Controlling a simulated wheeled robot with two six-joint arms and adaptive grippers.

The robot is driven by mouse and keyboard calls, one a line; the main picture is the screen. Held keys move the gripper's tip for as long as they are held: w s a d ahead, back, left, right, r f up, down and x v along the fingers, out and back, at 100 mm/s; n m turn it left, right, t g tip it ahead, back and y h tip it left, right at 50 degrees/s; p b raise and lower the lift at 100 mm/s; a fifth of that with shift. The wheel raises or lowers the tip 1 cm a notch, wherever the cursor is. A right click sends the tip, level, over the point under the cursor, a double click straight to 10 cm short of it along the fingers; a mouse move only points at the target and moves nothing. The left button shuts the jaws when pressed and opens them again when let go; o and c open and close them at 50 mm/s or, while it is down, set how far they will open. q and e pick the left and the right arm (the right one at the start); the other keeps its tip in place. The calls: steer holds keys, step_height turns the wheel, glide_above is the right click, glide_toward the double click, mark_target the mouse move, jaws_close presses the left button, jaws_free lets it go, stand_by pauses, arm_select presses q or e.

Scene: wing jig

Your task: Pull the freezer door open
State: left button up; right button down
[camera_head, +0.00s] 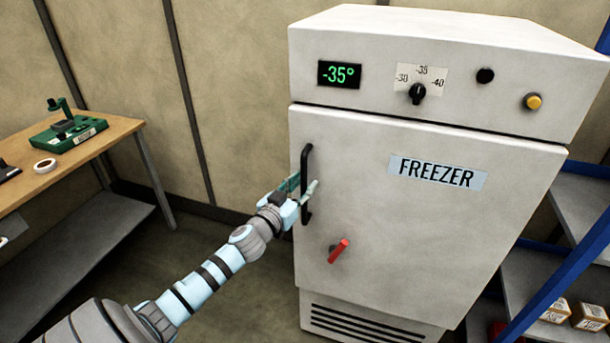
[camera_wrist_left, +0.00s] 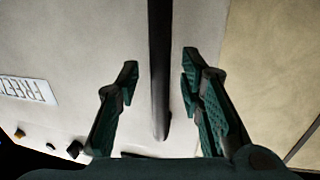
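The white freezer door (camera_head: 420,245) is shut, with a FREEZER label (camera_head: 437,173) and a red lever (camera_head: 338,250) low on its left side. A black vertical handle (camera_head: 306,165) runs along the door's left edge. My left gripper (camera_head: 302,188) is at the lower half of the handle. In the left wrist view, its two green fingers (camera_wrist_left: 160,75) are open, with the black handle (camera_wrist_left: 160,60) running between them. Clear gaps show on both sides of the handle. My right gripper is not in view.
The freezer's top panel has a -35° display (camera_head: 339,74), a dial (camera_head: 417,93) and a yellow button (camera_head: 533,101). A wooden table (camera_head: 95,140) with a green device (camera_head: 68,132) stands at left. A blue-framed shelf (camera_head: 560,270) with boxes stands close at right.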

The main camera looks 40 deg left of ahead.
arm_select(q)
steer(key=shift+w+r, duration=0.15)
steer(key=shift+w, duration=0.4)
steer(key=shift+a, duration=0.1)
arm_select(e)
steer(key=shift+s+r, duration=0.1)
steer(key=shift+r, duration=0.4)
arm_select(q)
steer(key=shift+f, duration=0.2)
steer(key=shift+c, duration=0.4)
jaws_close()
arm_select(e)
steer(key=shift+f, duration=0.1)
